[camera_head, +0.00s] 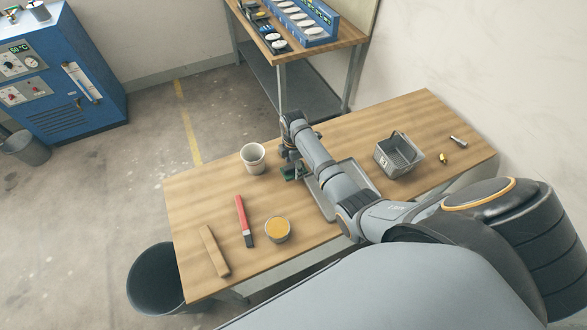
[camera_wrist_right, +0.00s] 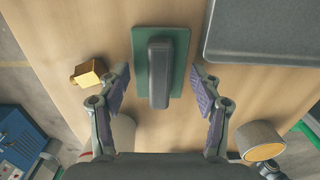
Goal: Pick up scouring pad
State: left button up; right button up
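The scouring pad (camera_wrist_right: 141,62) is a green rectangle with a dark grey handle on top, lying on the wooden table. In the head view only a green edge of the pad (camera_head: 289,173) shows beneath my right gripper (camera_head: 292,163). In the wrist view my right gripper (camera_wrist_right: 160,82) is open, with one finger on each side of the pad's handle. Gaps show between both fingers and the handle. The fingers' height above the pad is hard to judge. My left gripper is in neither view.
A grey tray (camera_wrist_right: 262,58) lies right beside the pad. A white cup (camera_head: 253,168), a tin with yellow contents (camera_head: 278,231), a red-handled tool (camera_head: 241,214) and a wooden strip (camera_head: 212,248) stand or lie to the left. A grey basket (camera_head: 383,160) is at right.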

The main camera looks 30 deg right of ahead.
jog(key=shift+s, duration=0.15)
grip_shut()
